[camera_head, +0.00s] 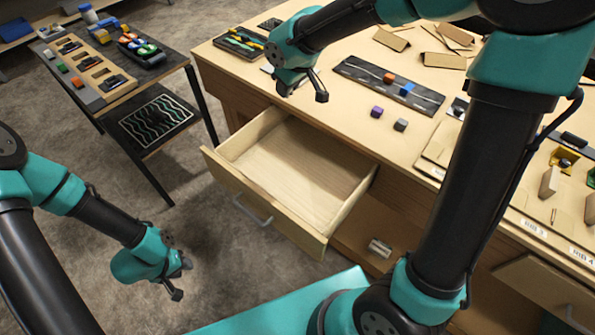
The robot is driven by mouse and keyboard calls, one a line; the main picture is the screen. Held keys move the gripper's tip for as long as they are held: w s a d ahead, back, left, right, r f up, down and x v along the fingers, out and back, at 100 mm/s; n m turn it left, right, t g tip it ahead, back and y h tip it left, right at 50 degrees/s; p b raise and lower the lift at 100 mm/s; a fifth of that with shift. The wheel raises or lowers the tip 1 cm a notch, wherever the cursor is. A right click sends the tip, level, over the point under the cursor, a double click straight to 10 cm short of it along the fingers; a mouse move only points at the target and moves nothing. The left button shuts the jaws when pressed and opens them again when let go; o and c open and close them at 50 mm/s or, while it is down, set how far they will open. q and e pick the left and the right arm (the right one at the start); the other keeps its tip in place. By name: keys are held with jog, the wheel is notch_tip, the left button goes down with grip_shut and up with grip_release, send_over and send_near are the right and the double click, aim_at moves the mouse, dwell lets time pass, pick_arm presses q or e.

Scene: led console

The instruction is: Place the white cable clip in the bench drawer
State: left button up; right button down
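The bench drawer (297,172) is pulled open from the bench front, and its visible floor is empty. A small whitish piece (380,247) shows low at the bench front, right of the drawer; I cannot tell whether it is the white cable clip or a fitting. No other white clip is clearly seen. My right gripper (303,88) hangs above the back of the drawer near the bench edge, its fingers apart and nothing between them. My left gripper (181,280) is low at the left, over the floor, apart from the drawer, fingers open and empty.
On the bench top (340,125), a purple cube (377,112) and grey cube (400,125) lie near a dark strip (387,85) with orange and blue blocks. Cardboard pieces (445,60) lie behind. A side table (165,68) stands left; carpet separates it from the drawer.

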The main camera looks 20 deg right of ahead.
notch_tip(320, 180, down, 3)
jog(key=a+n+g+y, duration=0.1)
jog(key=a+n+y, duration=0.1)
jog(key=n, duration=0.3)
jog(key=n+g+h, duration=0.3)
jog(key=n+g, duration=0.4)
jog(key=n, duration=1.5)
send_over(273, 176)
jog(key=w, duration=0.1)
notch_tip(273, 176, down, 12)
jog(key=shift+w+d+r, duration=0.15)
jog(key=shift+d, duration=0.05)
jog(key=shift+f, duration=3.15)
jog(key=shift+f, duration=0.1)
jog(key=shift+f, duration=1.75)
jog(key=shift+f, duration=0.1)
